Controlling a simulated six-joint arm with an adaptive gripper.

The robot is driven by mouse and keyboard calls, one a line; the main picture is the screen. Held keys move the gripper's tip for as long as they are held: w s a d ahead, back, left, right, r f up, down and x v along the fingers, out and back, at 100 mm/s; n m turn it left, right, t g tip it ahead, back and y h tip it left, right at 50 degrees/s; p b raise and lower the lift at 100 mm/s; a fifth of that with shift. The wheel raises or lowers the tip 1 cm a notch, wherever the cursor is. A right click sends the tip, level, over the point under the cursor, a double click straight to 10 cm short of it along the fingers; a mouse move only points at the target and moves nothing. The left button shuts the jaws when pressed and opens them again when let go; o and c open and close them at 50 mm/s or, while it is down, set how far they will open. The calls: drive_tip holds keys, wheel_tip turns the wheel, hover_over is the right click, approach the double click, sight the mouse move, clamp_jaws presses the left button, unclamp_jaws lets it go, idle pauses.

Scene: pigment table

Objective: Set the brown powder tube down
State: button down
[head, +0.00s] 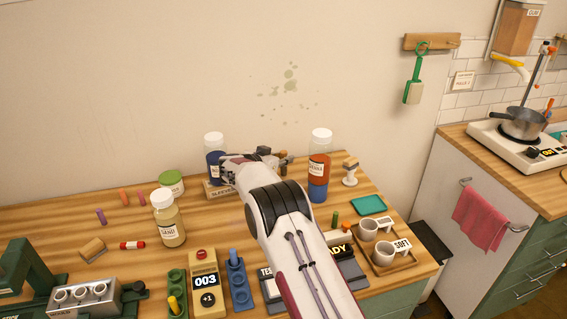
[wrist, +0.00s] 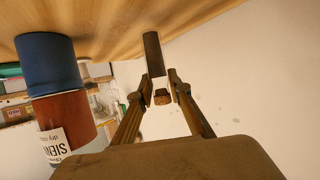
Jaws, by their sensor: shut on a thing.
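My gripper (wrist: 160,88) is shut on the brown powder tube (wrist: 152,54). In the wrist view, where the table is at the top, the tube's dark brown part points toward the table. A pale clear section and a small brown stopper-like end sit between the fingers. Whether the tube's lower end touches the table cannot be told. In the head view my gripper (head: 284,158) is over the back of the table, just left of the sienna jar (head: 319,158), and the tube is mostly hidden by the gripper.
The sienna jar rests on a blue cylindrical base (head: 318,191), close beside my gripper. A blue-filled jar (head: 213,160) stands left of it by a small sign. A white stamp-like item (head: 350,174) is to the right. Bare wood (head: 215,215) lies left of my arm. The wall is close behind.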

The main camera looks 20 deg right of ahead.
drive_tip(key=shift+f, duration=0.85)
drive_tip(key=shift+f, duration=0.15)
drive_tip(key=c, duration=1.9)
unclamp_jaws()
drive_tip(key=shift+r, duration=0.2)
drive_tip(key=shift+v, duration=6)
